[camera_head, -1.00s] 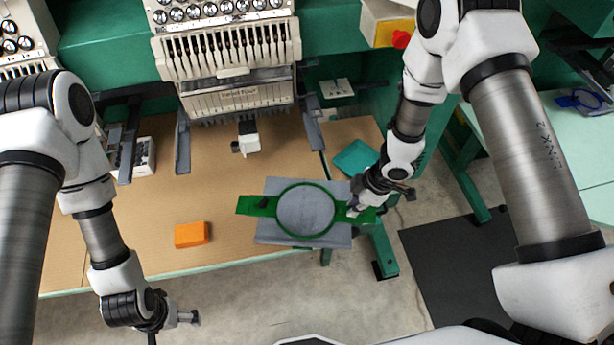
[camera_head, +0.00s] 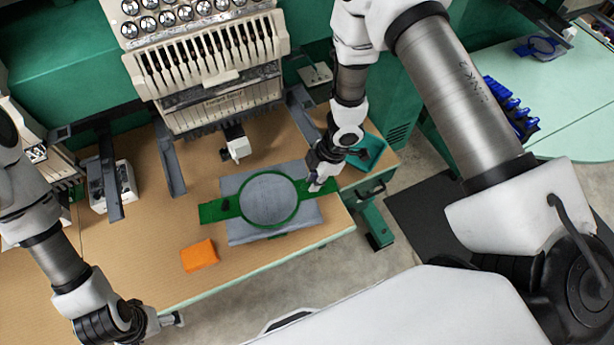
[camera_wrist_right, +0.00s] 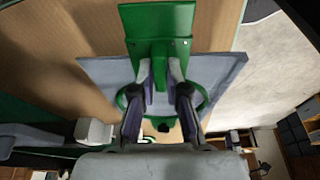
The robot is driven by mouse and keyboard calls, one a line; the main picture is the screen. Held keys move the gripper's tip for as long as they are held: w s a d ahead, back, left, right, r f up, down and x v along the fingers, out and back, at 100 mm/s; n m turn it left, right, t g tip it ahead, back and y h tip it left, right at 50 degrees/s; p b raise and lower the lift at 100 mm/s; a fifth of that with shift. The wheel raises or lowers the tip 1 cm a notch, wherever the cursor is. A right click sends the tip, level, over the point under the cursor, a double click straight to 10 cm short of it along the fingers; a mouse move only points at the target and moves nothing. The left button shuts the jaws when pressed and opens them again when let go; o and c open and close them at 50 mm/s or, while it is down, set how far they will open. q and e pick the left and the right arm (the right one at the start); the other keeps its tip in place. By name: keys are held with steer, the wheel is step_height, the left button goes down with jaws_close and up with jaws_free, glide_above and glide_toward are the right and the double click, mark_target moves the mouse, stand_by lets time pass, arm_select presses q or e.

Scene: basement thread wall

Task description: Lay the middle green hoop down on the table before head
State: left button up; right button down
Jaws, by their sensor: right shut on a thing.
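The green hoop (camera_head: 240,207) holds a grey cloth (camera_head: 272,198), with green bracket arms at both sides. It is over the front part of the tan table (camera_head: 150,250), below the embroidery machine's head (camera_head: 220,105). I cannot tell whether it touches the tabletop. My right gripper (camera_head: 317,183) is shut on the hoop's right bracket arm. In the right wrist view, the fingers (camera_wrist_right: 160,85) pinch the green bracket (camera_wrist_right: 158,50), with the grey cloth (camera_wrist_right: 225,72) around it. My left gripper (camera_head: 172,321) is empty at the table's front edge, its fingers barely visible.
An orange block (camera_head: 200,255) lies on the table left of the hoop. A teal tray (camera_head: 367,152) is at the table's right end. Grey machine arms (camera_head: 168,160) jut out over the table. Another table (camera_head: 565,100) with a blue hoop (camera_head: 540,46) stands at right.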

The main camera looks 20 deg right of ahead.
step_height(320, 180, down, 4)
steer(key=b, duration=0.3)
steer(key=shift+s+d+b, duration=0.1)
steer(key=shift+b, duration=0.3)
steer(key=shift+f, duration=0.25)
steer(key=shift+f+b, duration=0.3)
steer(key=shift+f, duration=0.1)
steer(key=c, duration=1.1)
jaws_free()
